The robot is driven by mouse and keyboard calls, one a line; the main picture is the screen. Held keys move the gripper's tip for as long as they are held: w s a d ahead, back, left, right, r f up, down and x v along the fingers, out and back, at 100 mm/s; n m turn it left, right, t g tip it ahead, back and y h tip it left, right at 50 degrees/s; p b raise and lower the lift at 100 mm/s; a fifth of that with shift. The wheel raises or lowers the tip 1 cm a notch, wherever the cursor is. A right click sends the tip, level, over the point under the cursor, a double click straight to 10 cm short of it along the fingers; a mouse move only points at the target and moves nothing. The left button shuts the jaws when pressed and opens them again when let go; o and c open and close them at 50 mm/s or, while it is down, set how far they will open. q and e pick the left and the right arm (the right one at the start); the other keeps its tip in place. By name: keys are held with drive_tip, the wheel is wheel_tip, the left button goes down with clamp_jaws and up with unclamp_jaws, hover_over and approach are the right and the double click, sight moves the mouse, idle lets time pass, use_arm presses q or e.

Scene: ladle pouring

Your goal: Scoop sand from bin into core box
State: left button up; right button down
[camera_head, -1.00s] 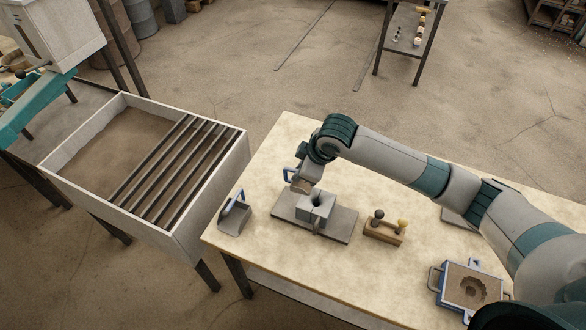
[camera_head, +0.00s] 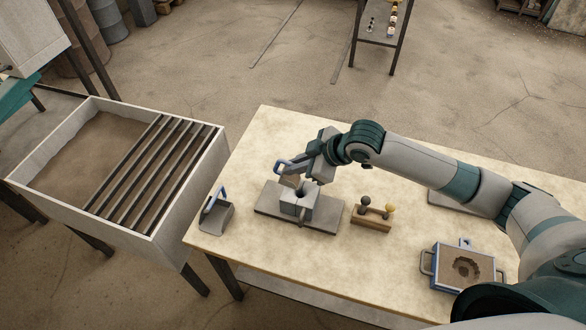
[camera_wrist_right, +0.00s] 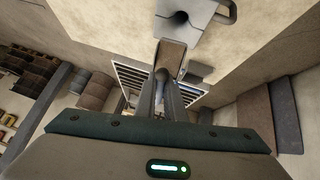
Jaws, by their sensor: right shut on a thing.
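The core box (camera_head: 292,206) is a grey block with a dark round opening in its top, on a flat grey plate (camera_head: 326,217). It also shows at the top of the right wrist view (camera_wrist_right: 190,16). My right gripper (camera_head: 303,173) is shut on a scoop whose brown, sand-coloured face shows between the fingers in the wrist view (camera_wrist_right: 172,55). The scoop is tilted at the core box's rear edge; whether they touch is unclear. The sand bin (camera_head: 178,245) is a pale box at left, with brown sand and dark bars across one half. My left gripper is out of view.
A scoop-like grey tool with a blue handle (camera_head: 216,214) stands at the table's left end. A wooden block with two knobs (camera_head: 371,222) lies right of the core box. A blue-framed sand mould (camera_head: 437,262) is at front right. The table's middle front is clear.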

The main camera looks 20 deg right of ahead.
drive_tip(key=shift+s+d+f+b, duration=0.15)
drive_tip(key=shift+d+f+b, duration=0.1)
drive_tip(key=shift+b, duration=0.55)
drive_tip(key=shift+r, duration=0.25)
drive_tip(key=shift+y, duration=0.3)
drive_tip(key=shift+s+d+f+t+y+b, duration=0.3)
drive_tip(key=shift+d+t+y+b, duration=0.25)
drive_tip(key=shift+b, duration=0.9)
drive_tip(key=shift+r+y, duration=0.1)
drive_tip(key=shift+y, duration=0.15)
drive_tip(key=shift+b, duration=0.3)
